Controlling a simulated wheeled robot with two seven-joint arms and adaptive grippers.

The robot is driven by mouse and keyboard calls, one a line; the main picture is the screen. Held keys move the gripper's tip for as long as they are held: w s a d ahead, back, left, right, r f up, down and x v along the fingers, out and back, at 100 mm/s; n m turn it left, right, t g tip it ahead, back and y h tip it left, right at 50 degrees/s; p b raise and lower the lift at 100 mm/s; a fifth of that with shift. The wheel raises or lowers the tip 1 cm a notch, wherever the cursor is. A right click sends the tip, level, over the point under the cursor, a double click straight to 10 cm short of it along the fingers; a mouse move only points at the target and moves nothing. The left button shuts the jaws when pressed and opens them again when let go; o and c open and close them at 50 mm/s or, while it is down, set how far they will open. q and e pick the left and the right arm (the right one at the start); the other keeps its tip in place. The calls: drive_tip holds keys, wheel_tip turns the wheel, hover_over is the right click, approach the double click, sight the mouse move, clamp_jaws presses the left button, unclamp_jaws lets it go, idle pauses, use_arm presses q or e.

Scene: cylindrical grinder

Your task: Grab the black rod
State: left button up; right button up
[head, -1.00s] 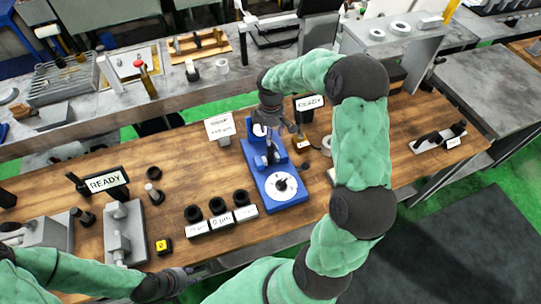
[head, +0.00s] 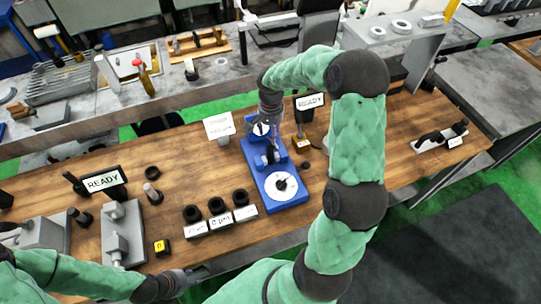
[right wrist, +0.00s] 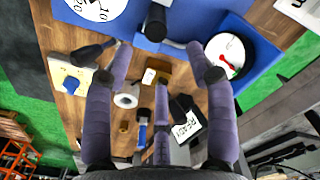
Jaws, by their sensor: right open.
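A black rod-like piece (right wrist: 157,22) stands on the blue gauge stand (right wrist: 185,20) in the right wrist view, just beyond my fingertips. In the head view the blue stand (head: 287,207) sits mid-table with a dark upright part (head: 270,154), probably the same piece. My right gripper (head: 268,125) is over the stand's upper part. In the right wrist view its fingers (right wrist: 160,62) are spread, with nothing between them; the piece looks apart from them. My left gripper (head: 197,273) is low at the table's front edge; its fingers are too small to read.
Several black rings on white labelled blocks (head: 219,224) stand left of the stand. A white sign (head: 219,127) is behind it, and a READY sign (head: 310,101) is close to my right arm. A rack with dark parts (head: 440,138) lies at the right.

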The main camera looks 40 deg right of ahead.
sight(271, 147)
drive_tip(key=m, duration=0.4)
drive_tip(key=shift+f+m, duration=0.25)
drive_tip(key=shift+m, duration=0.15)
wheel_tip(271, 147, down, 5)
drive_tip(key=shift+f+b, duration=0.1)
drive_tip(key=shift+b, duration=0.25)
drive_tip(key=shift+s+a+f, duration=0.15)
drive_tip(key=shift+f, duration=1.25)
drive_tip(key=shift+s+a+f, duration=0.1)
drive_tip(key=shift+f, duration=1.25)
clamp_jaws()
